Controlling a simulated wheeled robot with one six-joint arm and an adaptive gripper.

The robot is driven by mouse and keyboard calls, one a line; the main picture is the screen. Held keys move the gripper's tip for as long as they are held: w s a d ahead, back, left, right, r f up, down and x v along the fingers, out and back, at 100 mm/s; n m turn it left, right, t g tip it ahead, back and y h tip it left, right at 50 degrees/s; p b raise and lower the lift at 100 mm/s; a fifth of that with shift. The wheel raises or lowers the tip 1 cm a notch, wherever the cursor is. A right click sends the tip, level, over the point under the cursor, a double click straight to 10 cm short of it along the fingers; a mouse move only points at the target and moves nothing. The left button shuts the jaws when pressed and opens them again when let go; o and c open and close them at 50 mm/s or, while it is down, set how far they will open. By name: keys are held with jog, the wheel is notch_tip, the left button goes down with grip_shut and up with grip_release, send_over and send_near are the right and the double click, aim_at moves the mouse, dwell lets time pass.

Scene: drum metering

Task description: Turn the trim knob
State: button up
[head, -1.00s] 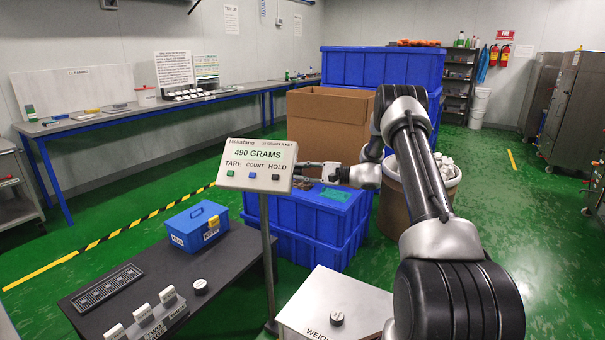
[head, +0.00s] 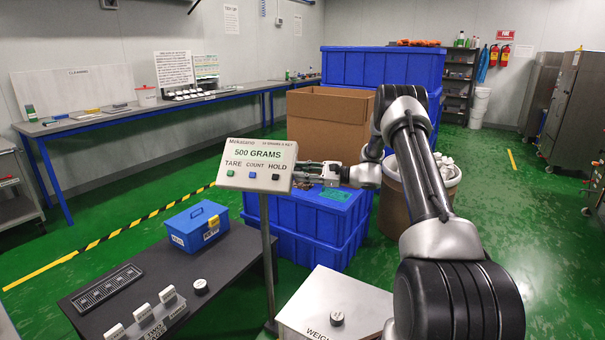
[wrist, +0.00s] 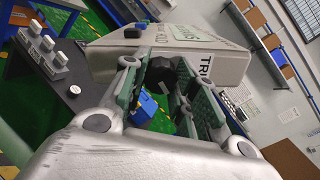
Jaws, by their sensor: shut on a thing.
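The trim knob (wrist: 160,74) is a dark knob on the side of the scale's display box, beside the printed letters "TRI". My gripper (wrist: 158,84) is shut on it, with a finger on each side in the wrist view. In the head view my gripper (head: 308,174) is at the right side of the display box (head: 258,164), and the knob is hard to make out there. The display reads 500 GRAMS above the TARE, COUNT and HOLD buttons. The box stands on a thin post (head: 268,260).
A grey metal box (head: 345,298) with a round knob stands below right of the display. A dark table (head: 125,272) holds a blue case (head: 194,226) and several white-topped switches. Blue crates (head: 330,238) and a cardboard box (head: 328,122) stand behind my gripper.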

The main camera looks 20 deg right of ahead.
dwell(0.3)
jog(key=o, duration=1.1)
jog(key=shift+c, duration=0.2)
jog(key=v, duration=1.2)
jog(key=shift+d, duration=0.1)
